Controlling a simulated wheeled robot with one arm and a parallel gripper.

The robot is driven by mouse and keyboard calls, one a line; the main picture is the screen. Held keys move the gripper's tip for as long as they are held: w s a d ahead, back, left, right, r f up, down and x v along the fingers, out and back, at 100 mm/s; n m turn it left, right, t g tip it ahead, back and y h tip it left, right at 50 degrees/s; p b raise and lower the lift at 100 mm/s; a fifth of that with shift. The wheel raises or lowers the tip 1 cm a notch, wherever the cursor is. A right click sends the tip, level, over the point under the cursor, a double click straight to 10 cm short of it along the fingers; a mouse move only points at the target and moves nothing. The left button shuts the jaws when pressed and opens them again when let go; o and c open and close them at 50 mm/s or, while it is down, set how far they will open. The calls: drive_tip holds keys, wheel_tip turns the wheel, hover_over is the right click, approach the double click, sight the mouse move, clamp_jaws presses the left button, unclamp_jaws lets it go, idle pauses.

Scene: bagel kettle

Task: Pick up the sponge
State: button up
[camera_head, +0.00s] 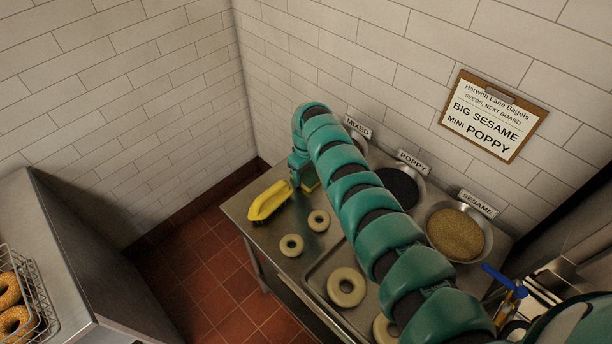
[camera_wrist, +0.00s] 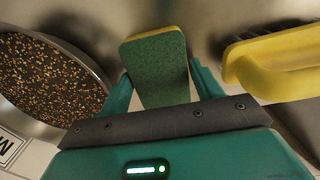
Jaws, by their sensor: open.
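The sponge (camera_wrist: 158,62) shows in the wrist view as a green scouring pad with a thin yellow layer along its far edge. It lies between the two fingers of my gripper (camera_wrist: 162,84), which are open, one on each side of it. I cannot tell whether either finger touches it. In the head view my gripper (camera_head: 301,172) is low over the far left end of the steel counter. A small yellow patch of the sponge (camera_head: 311,186) shows beside it; the rest is hidden by my gripper and arm.
A yellow brush (camera_head: 268,201) lies left of my gripper; in the wrist view it is close on the right (camera_wrist: 275,66). A bowl of mixed seeds (camera_wrist: 45,75) is close on the left there. Bagels (camera_head: 291,245), a poppy bowl (camera_head: 398,186) and a sesame bowl (camera_head: 456,234) stand nearer.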

sight(305, 177)
drive_tip(key=c, duration=0.6)
drive_tip(key=shift+r, duration=0.15)
drive_tip(key=shift+w+r+b, duration=0.15)
drive_tip(key=shift+r+b, duration=0.3)
drive_tip(key=shift+r, duration=0.55)
drive_tip(key=shift+s+a+r+b, duration=0.1)
drive_tip(key=shift+s+r+b, duration=0.15)
drive_tip(key=shift+s+r, duration=0.25)
drive_tip(key=shift+s+r+b, duration=0.25)
drive_tip(key=shift+s+r, duration=0.05)
drive_tip(key=shift+r, duration=0.4)
drive_tip(key=shift+s+a+r+p, duration=0.3)
drive_tip(key=shift+s+r+p, duration=1.25)
drive_tip(key=shift+s, duration=0.55)
drive_tip(key=shift+s+a+r+p, duration=0.25)
drive_tip(key=shift+s+r+p, duration=0.95)
drive_tip(key=shift+s+p, duration=0.8)
drive_tip(key=shift+s+a+r+p, duration=0.3)
drive_tip(key=shift+s+r+p, duration=1.2)
drive_tip(key=shift+s, duration=0.65)
